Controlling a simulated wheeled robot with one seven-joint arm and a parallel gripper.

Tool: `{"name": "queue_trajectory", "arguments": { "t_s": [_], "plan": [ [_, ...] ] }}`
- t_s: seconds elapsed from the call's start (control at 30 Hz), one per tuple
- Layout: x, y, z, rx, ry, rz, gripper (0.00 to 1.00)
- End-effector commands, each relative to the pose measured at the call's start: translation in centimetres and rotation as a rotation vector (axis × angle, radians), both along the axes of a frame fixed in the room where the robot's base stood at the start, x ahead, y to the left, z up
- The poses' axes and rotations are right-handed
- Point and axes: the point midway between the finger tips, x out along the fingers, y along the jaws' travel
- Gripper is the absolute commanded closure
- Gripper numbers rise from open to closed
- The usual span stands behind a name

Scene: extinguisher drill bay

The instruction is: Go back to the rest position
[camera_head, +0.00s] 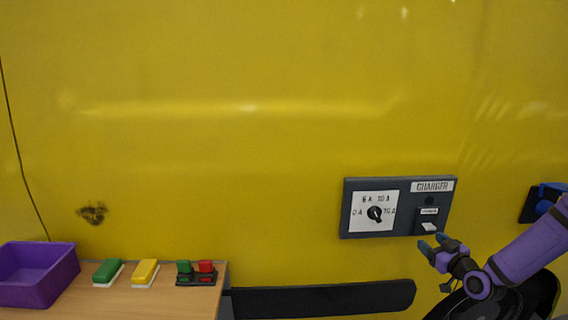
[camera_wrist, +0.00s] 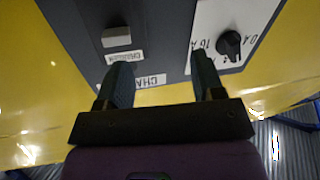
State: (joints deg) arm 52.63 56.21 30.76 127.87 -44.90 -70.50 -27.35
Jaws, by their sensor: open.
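My gripper (camera_head: 437,247) is at the lower right in the head view, close to the lower right corner of a dark charger panel (camera_head: 408,228) on the yellow wall. In the wrist view my gripper (camera_wrist: 160,75) has its two dark fingers apart, with nothing between them. The panel (camera_wrist: 165,40) fills the space beyond the fingers. The panel's light switch (camera_head: 429,227) is just above the fingertips; it also shows in the wrist view (camera_wrist: 116,37). A black rotary knob (camera_head: 375,214) sits on the white dial plate; in the wrist view the knob (camera_wrist: 229,43) is beyond the right finger.
A wooden table (camera_head: 140,300) at the lower left bears a purple bin (camera_head: 35,285), a green block (camera_head: 108,270), a yellow block (camera_head: 145,271) and a red and green button unit (camera_head: 196,274). A black bar (camera_head: 320,299) runs below the panel. A blue fitting (camera_head: 545,196) is at the right edge.

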Motion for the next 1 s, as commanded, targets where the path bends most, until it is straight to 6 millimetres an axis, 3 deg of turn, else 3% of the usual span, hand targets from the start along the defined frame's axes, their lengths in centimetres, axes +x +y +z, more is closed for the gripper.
{"name": "queue_trajectory", "arguments": {
  "t_s": [0.23,0.47,0.77,1.0],
  "plan": [
    [0.4,2.1,3.3,-0.159,0.21,0.048,0.38],
    [-0.4,3.3,6.9,-0.274,0.383,0.03,0.38],
    [-3.3,4.9,12.9,-0.374,0.57,-0.054,0.38],
    [-7.1,6.2,18.1,-0.396,0.689,-0.153,0.38]
  ]
}}
